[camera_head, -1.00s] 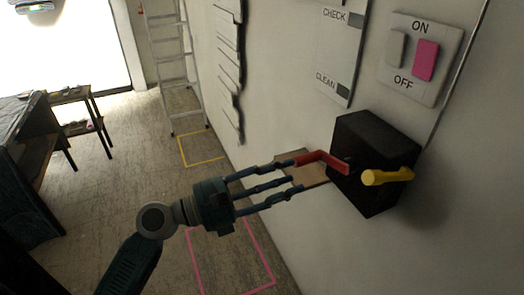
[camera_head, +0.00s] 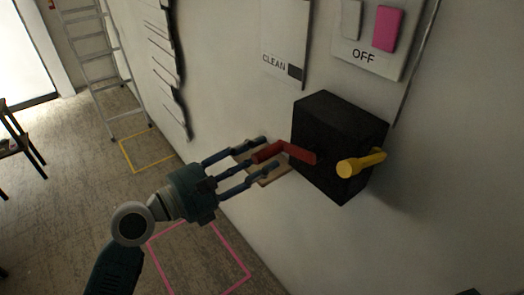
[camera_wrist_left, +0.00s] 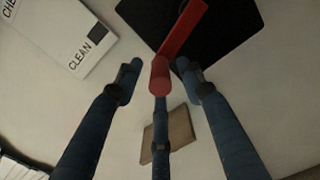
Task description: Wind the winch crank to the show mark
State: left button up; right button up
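The winch is a black box (camera_head: 338,145) on the wall, with a red crank (camera_head: 300,153) on its near face and a yellow peg (camera_head: 362,164) to the right. My left gripper (camera_head: 267,157) has three blue fingers. They are spread open around the end of the crank's red handle. In the left wrist view the red crank (camera_wrist_left: 182,40) reaches in between the fingertips (camera_wrist_left: 160,76), with gaps at both sides, so the fingers do not look closed on it. I cannot make out a show mark.
A tan board (camera_head: 274,179) is on the wall just behind the fingers. Above are a panel reading CLEAN (camera_head: 284,45) and a switch plate (camera_head: 368,35) reading OFF. A ladder (camera_head: 97,65) leans at the back left. Yellow and pink outlines (camera_head: 248,272) mark the floor.

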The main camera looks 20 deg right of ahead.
pick_arm(q)
jog(key=shift+w+d, duration=0.2)
jog(key=shift+d, duration=0.5)
jog(key=shift+c, duration=1.3)
grip_shut()
pick_arm(e)
jog(key=shift+w+a+r, duration=0.15)
jog(key=shift+w+a, duration=0.25)
pick_arm(q)
jog(key=shift+n+p, duration=0.3)
jog(key=shift+p, duration=0.3)
jog(key=s+d+f+n+p, duration=0.1)
jog(key=s+f+n+p, duration=0.2)
jog(key=p, duration=0.8)
jog(key=shift+s+d+f+n, duration=0.25)
jog(key=shift+f+n, duration=0.75)
jog(key=shift+n, duration=1.4)
pick_arm(e)
notch_tip(320, 180, up, 13)
jog(key=shift+w+d+f, duration=0.2)
jog(key=shift+w+d, duration=0.05)
jog(key=shift+d, duration=0.05)
pick_arm(q)
jog(key=shift+a, duration=0.1)
